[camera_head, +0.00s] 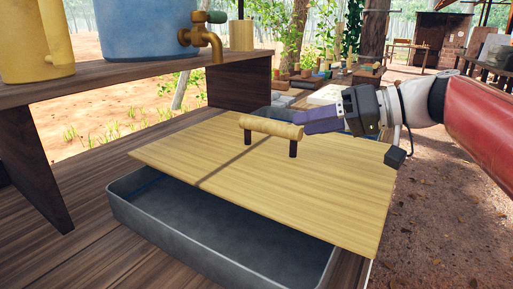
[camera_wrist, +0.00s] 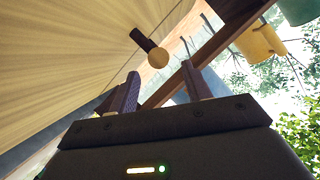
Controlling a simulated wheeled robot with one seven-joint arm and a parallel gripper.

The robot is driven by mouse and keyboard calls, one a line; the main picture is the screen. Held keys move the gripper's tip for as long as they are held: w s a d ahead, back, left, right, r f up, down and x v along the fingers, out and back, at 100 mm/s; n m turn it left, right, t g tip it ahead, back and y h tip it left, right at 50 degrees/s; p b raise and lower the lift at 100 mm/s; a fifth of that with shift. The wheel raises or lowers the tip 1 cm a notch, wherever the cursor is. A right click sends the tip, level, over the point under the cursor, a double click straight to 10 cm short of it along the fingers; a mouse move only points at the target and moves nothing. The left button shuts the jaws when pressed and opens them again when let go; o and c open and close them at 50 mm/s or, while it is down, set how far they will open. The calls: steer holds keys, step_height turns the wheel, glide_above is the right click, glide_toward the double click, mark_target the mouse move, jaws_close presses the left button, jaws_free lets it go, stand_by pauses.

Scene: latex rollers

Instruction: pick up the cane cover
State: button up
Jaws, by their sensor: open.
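The cane cover (camera_head: 330,185) is a flat, pale yellow board lying askew over a grey metal tray (camera_head: 215,235). A short cane handle (camera_head: 270,128) stands on two dark posts near its far side. My gripper (camera_head: 284,118) is behind the handle's right end, low over the cover, and partly hidden by it. In the wrist view my gripper's two fingers (camera_wrist: 160,85) are apart with nothing between them. The handle's round end (camera_wrist: 158,58) shows just beyond the fingertips, roughly in line with the gap. The cover's surface (camera_wrist: 60,60) fills the left of that view.
A wooden shelf (camera_head: 120,82) stands at the left, holding a blue container (camera_head: 140,28) with a brass tap (camera_head: 205,40) and a yellow pot (camera_head: 38,40). The dark wooden bench (camera_head: 50,215) is clear at front left. Open ground lies to the right.

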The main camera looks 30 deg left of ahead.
mark_target(280, 130)
steer(key=x, duration=0.6)
steer(key=shift+s+a+f, duration=0.15)
steer(key=shift+s+a, duration=0.05)
jaws_close()
